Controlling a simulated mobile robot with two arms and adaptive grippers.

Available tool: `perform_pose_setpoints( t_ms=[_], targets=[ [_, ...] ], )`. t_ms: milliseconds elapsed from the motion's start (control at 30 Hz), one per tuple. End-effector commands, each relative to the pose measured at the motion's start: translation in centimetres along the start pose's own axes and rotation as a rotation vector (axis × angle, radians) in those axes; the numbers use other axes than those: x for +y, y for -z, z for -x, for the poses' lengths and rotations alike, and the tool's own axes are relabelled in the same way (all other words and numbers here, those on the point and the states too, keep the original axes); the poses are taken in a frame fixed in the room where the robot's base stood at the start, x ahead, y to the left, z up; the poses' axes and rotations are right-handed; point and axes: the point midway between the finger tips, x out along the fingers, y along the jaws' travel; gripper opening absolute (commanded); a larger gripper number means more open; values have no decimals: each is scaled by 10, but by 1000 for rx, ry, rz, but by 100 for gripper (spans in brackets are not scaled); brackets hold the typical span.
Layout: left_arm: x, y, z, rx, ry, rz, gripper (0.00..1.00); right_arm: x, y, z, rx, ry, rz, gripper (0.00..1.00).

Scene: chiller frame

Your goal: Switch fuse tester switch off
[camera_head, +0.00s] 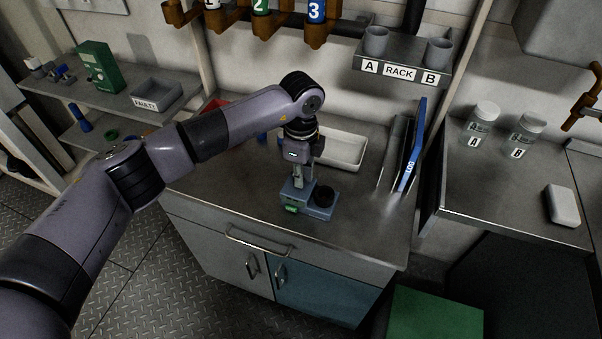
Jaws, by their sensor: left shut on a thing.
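The fuse tester (318,212) is a small blue-grey box near the front of the middle counter. It has a black round part (323,195) on its right and a small green piece (292,209) on its front left. My left gripper (298,182) points down onto the tester's left part, behind the green piece. Its fingers are shut on the fuse tester switch, which they largely hide; I cannot tell the switch's position. My right gripper is not in view.
A white tray (346,152) lies behind the tester. A blue LOG binder (413,150) stands in a holder to the right. The rack (400,74) and numbered hooks hang above. Jars A (482,118) and B (525,130) stand on the right counter. The counter right of the tester is clear.

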Motion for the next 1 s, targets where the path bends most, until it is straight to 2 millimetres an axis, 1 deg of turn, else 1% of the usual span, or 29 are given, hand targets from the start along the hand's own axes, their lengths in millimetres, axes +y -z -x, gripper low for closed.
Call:
perform_pose_setpoints(
  t_ms=[33, 100, 367, 467, 633, 833, 867, 1000],
  targets=[
    [0, 0, 0, 0, 0, 0, 3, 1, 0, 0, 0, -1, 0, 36],
    [0, 0, 0, 0, 1, 0, 0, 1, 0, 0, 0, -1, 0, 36],
    [0, 0, 0, 1, 1, 0, 0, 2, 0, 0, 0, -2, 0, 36],
    [0, -2, -1, 28, -1, 3, 0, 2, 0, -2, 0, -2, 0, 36],
    [0, -5, 0, 125, 0, 1, 0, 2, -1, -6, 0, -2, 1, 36],
    [0, -4, 1, 125, 0, -1, 0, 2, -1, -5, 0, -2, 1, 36],
    [0, -4, 0, 125, 0, -1, 12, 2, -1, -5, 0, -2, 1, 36],
    [0, -4, 0, 125, 0, 0, 21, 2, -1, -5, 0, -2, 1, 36]
  ],
)
